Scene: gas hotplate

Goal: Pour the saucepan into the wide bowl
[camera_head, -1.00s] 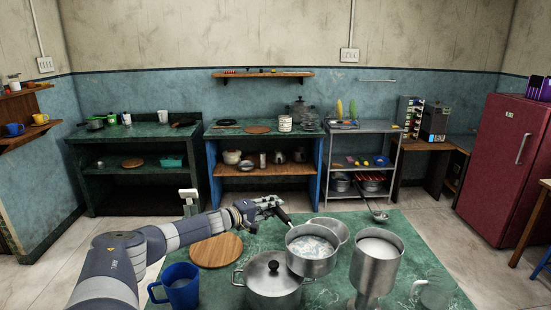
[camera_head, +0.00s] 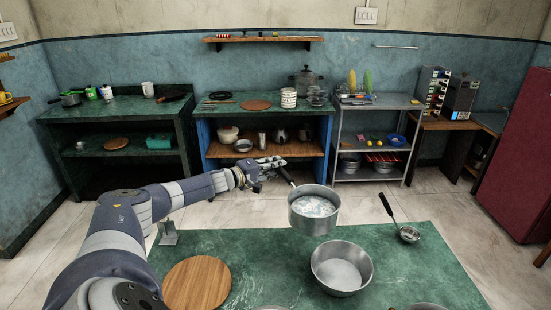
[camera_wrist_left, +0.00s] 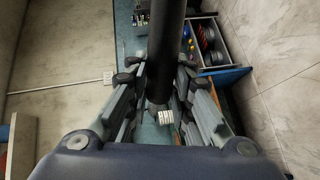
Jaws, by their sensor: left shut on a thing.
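The saucepan (camera_head: 313,222) is grey metal with a dark handle and holds a whitish content. It looks about level and clear of the tabletop, on the far side of the wide bowl and slightly left. My left gripper (camera_head: 272,166) is shut on its handle. In the left wrist view the black handle (camera_wrist_left: 166,45) runs between the fingers (camera_wrist_left: 163,95). The wide bowl (camera_head: 341,284) is grey metal and stands on the green table, its inside open to view and pale. My right gripper is out of view.
The green marbled table (camera_head: 420,265) is clear right of the bowl. A round wooden board (camera_head: 198,284) lies at left, a small grey stand (camera_head: 168,236) behind it. A black-handled ladle (camera_head: 408,233) is at the far right edge. Cut-off rims show at the bottom edge.

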